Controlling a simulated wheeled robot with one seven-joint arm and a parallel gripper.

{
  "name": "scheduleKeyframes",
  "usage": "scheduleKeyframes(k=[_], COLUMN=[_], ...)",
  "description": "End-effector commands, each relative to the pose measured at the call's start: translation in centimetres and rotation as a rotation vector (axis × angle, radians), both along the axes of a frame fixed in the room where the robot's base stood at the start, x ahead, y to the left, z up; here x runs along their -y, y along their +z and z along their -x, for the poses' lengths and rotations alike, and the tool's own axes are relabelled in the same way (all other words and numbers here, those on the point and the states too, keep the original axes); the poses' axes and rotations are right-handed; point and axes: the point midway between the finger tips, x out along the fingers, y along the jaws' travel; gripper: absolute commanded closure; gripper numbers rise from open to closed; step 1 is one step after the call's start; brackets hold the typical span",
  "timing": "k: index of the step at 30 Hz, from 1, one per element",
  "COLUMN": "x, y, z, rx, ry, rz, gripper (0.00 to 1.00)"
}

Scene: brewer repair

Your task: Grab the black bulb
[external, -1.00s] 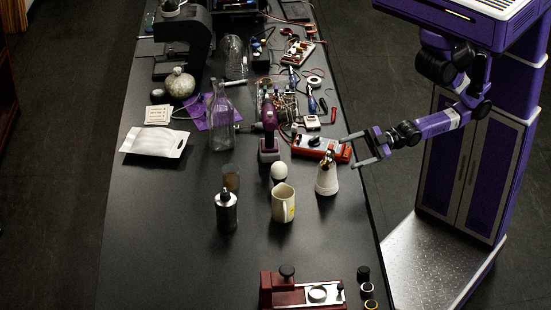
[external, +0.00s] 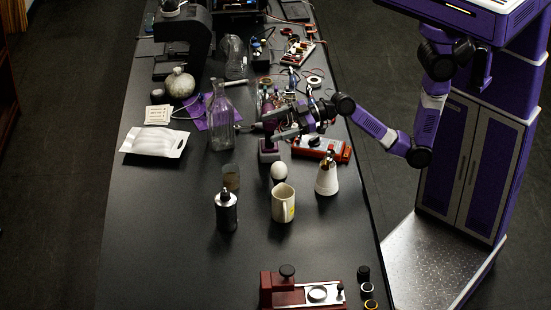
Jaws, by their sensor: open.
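My gripper (external: 254,133) is open, with its fingers pointing left over the middle of the bench, close to the purple drill-like tool (external: 268,155). Nothing shows between its fingers. I cannot tell for sure which thing is the black bulb. A small black rounded piece (external: 314,142) sits on the orange-red box (external: 335,152), just right of and below my gripper. A white egg-shaped object (external: 279,171) sits below my gripper in the picture.
A tall clear bottle (external: 221,120) stands left of my fingers. A mug (external: 283,203), a white conical flask (external: 326,177) and a dark pump bottle (external: 226,212) stand nearer. Electronics and wires crowd the bench behind my gripper. The bench's near left is clear.

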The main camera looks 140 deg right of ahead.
Motion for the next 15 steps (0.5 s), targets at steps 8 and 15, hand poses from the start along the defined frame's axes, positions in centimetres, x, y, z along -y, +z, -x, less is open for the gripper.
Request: scheduleKeyframes(k=[8, 15], x=[-4.4, -4.7], y=[-6.7, -9.6], z=[-3.3, -3.4], rx=[-0.074, -0.079], ry=[0.103, 0.106], rz=[-0.297, -0.317], gripper=[0.25, 0.25])
